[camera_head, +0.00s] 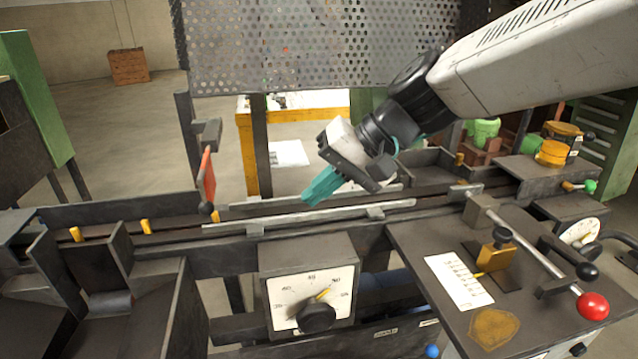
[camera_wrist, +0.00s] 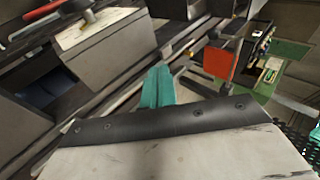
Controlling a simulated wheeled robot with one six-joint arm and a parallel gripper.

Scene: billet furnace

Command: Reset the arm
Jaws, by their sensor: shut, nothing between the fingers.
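My gripper (camera_head: 320,188) has teal fingers and hangs tilted down and to the left above the long dark rail at the middle of the head view. Its fingers are together with nothing between them. It also shows in the wrist view (camera_wrist: 157,86), where the teal fingers point away over the rail. My arm reaches in from the upper right of the head view. I cannot tell the exact gap between the fingertips and the rail.
Below the rail stands a dial box (camera_head: 309,285) with a black knob. At the right, a bench holds a lever with a red ball (camera_head: 593,306) and a white scale card (camera_head: 459,282). A red plate (camera_head: 207,178) stands left of my gripper. A perforated screen (camera_head: 300,45) hangs behind.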

